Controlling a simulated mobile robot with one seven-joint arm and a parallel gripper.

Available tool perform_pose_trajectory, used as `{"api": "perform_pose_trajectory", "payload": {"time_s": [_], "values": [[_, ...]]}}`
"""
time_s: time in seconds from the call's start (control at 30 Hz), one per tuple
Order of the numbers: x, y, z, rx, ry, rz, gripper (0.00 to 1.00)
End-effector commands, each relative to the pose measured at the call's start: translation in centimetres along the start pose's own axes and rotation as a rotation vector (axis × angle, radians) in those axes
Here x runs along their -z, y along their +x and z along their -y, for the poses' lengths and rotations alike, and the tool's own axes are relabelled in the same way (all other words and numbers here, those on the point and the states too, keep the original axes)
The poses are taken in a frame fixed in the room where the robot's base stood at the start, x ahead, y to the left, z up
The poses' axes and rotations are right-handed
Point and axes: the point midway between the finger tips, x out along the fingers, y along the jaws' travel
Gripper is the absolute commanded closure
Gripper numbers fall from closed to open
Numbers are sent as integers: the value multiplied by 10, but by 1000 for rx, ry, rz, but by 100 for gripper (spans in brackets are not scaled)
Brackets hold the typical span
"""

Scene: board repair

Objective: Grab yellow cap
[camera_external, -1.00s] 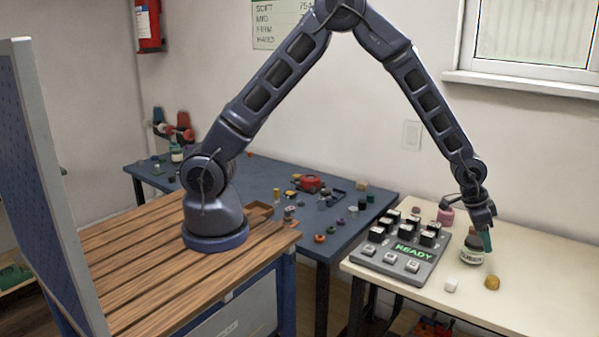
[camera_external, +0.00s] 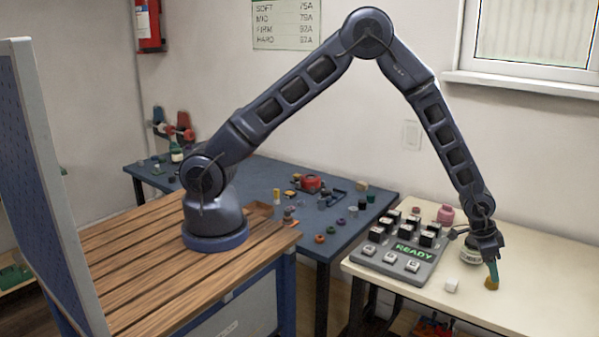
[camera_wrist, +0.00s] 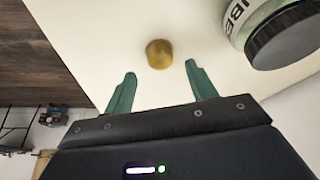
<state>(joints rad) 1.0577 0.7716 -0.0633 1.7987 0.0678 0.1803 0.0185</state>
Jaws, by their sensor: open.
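The yellow cap (camera_wrist: 159,54) stands on the cream table near its front edge. In the external view the cap (camera_external: 491,284) is partly covered by my fingers. My gripper (camera_wrist: 158,78) is open and empty, with green fingers. In the wrist view the cap lies just beyond the fingertips, roughly centred in the gap between them. In the external view my gripper (camera_external: 493,272) points down at the cap, very close to it. I cannot tell whether a finger touches it.
A labelled jar with a black lid (camera_wrist: 285,35) stands close beside the cap. A white cap (camera_external: 451,286) is to the left. A panel reading READY (camera_external: 425,255) with black blocks stands farther left, near a pink bottle (camera_external: 446,214). The table's front right is clear.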

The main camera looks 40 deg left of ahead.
Motion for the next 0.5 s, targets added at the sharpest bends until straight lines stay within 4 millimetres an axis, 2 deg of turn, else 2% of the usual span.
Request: {"api": "perform_pose_trajectory", "payload": {"time_s": [0.2,0.5], "values": [[-1,29,1,0,0,2,43],[0,34,2,0,0,0,43]]}}
